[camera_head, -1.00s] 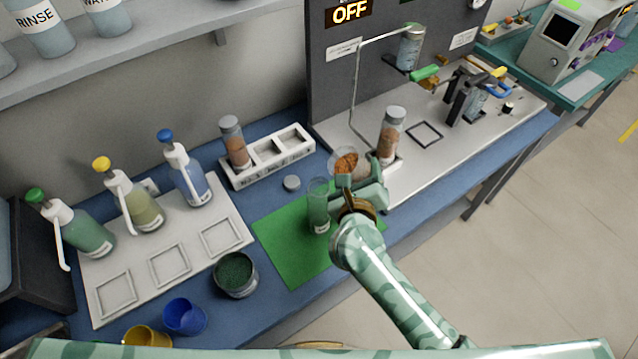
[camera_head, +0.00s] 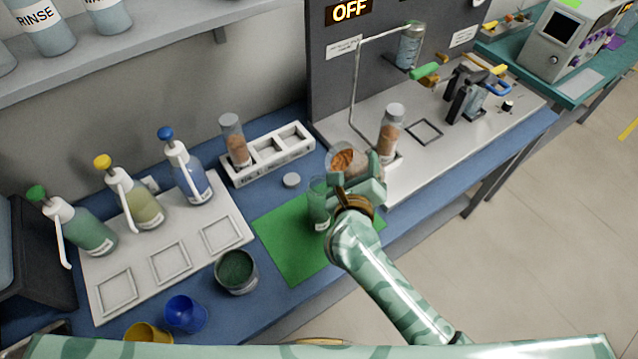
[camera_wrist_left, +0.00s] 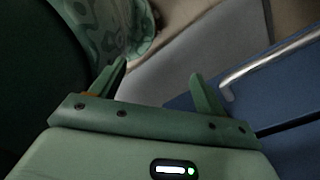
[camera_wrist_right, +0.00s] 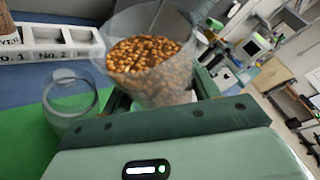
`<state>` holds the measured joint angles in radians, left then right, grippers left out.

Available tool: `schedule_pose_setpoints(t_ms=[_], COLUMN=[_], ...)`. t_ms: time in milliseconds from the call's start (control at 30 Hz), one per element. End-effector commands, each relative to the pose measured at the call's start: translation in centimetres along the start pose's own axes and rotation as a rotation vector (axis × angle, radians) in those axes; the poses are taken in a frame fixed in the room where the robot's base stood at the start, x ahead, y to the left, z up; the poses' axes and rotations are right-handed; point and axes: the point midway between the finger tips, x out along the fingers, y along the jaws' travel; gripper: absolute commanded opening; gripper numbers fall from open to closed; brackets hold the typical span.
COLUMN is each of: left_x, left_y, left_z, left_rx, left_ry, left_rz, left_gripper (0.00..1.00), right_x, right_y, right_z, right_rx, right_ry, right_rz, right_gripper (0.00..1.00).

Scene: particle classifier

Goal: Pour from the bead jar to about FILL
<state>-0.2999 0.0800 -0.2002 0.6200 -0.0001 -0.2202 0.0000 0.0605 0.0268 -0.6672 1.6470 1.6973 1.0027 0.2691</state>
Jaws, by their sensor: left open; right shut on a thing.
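The bead jar (camera_head: 345,160) is a clear jar of orange-brown beads with its mouth open. My right gripper (camera_head: 362,182) is shut on it and holds it tilted above the right part of the green mat (camera_head: 285,240). In the right wrist view the jar (camera_wrist_right: 150,62) shows many beads inside. A clear glass vessel (camera_head: 318,208) stands upright on the mat, just left of the gripper; it also shows in the right wrist view (camera_wrist_right: 70,105) and looks empty. No FILL mark is readable. My left gripper (camera_wrist_left: 158,78) is open and empty, away from the bench.
A white rack (camera_head: 270,160) holds one capped jar (camera_head: 235,140). A loose grey lid (camera_head: 291,180) lies before it. Another capped jar (camera_head: 391,130) stands behind my right gripper. A dark green-filled cup (camera_head: 236,272) and pump bottles (camera_head: 190,175) are at left.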

Motion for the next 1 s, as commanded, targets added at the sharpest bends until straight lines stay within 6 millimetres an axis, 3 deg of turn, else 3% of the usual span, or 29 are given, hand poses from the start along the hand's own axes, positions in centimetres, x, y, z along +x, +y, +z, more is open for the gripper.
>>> schedule_pose_setpoints(t_ms=[1000], left_x=[1.06], left_y=[0.11], left_z=[0.25], left_rx=[0.000], left_ry=[-0.003], left_rz=[0.001], left_gripper=[0.75], right_x=[0.08], right_y=[0.25], right_z=[-0.19], right_rx=[-0.102], right_ry=[-0.016], right_rz=[-0.043], right_gripper=[0.28])
